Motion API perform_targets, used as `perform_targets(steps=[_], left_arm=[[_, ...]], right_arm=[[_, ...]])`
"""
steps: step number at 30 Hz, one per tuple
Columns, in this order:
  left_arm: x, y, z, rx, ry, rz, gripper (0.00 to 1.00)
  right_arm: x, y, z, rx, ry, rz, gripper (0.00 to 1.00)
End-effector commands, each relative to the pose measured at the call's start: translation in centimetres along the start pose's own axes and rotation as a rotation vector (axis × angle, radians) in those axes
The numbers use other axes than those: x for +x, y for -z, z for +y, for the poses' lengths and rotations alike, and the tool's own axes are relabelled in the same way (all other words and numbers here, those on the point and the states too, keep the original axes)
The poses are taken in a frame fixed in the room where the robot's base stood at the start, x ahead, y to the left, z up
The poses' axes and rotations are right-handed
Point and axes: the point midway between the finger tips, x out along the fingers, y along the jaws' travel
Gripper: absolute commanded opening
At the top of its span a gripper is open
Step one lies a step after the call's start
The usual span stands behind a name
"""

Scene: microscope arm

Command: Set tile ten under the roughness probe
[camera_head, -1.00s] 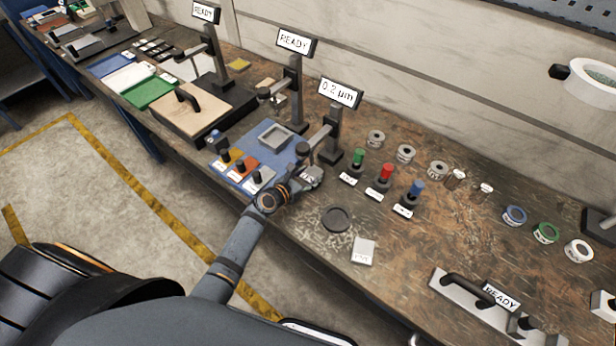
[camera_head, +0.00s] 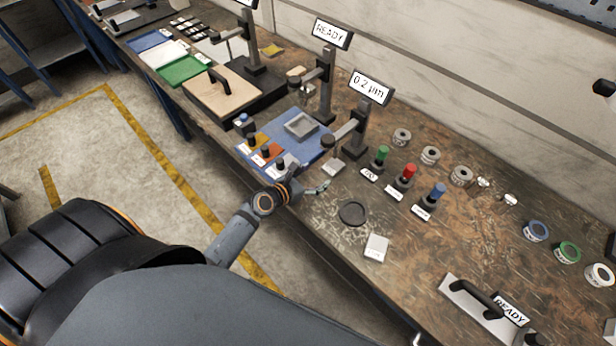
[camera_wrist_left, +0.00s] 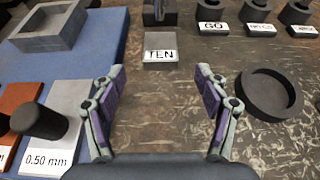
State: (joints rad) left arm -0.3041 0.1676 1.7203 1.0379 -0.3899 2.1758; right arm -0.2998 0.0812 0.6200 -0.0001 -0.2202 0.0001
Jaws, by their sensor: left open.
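Tile ten, a small grey square marked TEN, lies flat on the bench below the roughness probe's arm end in the head view (camera_head: 333,167); it also shows in the left wrist view (camera_wrist_left: 160,54). The roughness probe (camera_head: 343,131) is a dark stand with a side arm and a screen (camera_head: 371,88) reading 0.2 µm. I cannot tell whether its tip touches the tile. My left gripper (camera_head: 320,188) is just short of the tile, on the near side. In the left wrist view its fingers (camera_wrist_left: 161,84) are apart, with bare bench between them. My right gripper is out of view.
A blue mat (camera_head: 312,153) with a grey tray (camera_head: 301,126) and knobbed blocks lies left of the probe. Green (camera_head: 382,154), red and blue gauges stand to its right. A black ring (camera_head: 353,213) and a pale tile (camera_head: 376,247) lie nearer the front edge.

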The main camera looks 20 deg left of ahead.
Motion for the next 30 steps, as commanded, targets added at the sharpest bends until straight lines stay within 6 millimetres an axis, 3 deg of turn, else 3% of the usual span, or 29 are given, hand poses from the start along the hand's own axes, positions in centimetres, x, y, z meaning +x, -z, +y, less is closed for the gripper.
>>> perform_targets(steps=[3, 7, 25, 28, 30], left_arm=[[-2.2, 0.0, 0.0, 0.002, 0.001, 0.002, 0.74], [-3.4, -0.1, 0.0, 0.0, 0.001, -0.001, 0.74], [-3.7, -0.1, -0.2, 0.014, 0.005, 0.001, 0.74], [-4.0, -0.3, -1.5, 0.184, 0.05, 0.026, 0.74], [-4.6, -0.4, -3.3, 0.45, 0.118, 0.062, 0.74]], right_arm=[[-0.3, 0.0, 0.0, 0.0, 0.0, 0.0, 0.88], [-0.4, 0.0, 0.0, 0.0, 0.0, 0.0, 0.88], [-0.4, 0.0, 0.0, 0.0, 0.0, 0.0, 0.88], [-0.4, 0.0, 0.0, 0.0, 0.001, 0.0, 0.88], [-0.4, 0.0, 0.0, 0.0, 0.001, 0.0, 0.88]])
